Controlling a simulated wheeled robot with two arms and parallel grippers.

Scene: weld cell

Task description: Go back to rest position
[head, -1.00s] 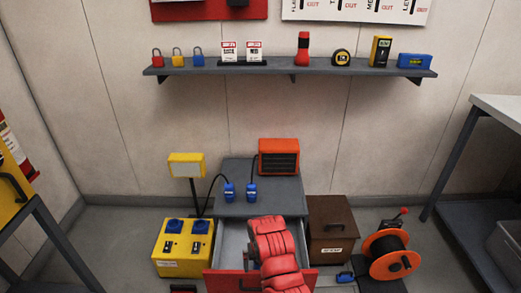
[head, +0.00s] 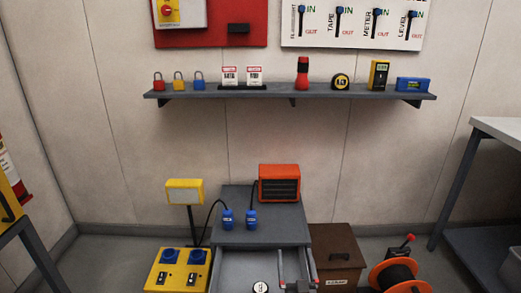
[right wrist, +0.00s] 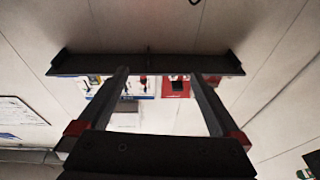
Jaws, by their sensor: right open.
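My right gripper (head: 296,258) shows at the bottom of the head view, over the right side of the open grey drawer (head: 228,268). Its two dark fingers stand apart with nothing between them. In the right wrist view the same gripper (right wrist: 159,74) has its fingers spread and empty, with the dark shelf (right wrist: 147,64) and wall boards beyond. A small round white and black item (head: 260,286) lies in the drawer, partly cut off by the frame edge. My left gripper is not in view.
The wall shelf (head: 290,96) holds padlocks, tags and tools. A grey cabinet (head: 262,231) carries an orange heater (head: 279,183). A yellow power box (head: 179,270) stands left; a brown box (head: 338,258) and orange cable reel (head: 400,277) stand right. A workbench (head: 497,130) is at far right.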

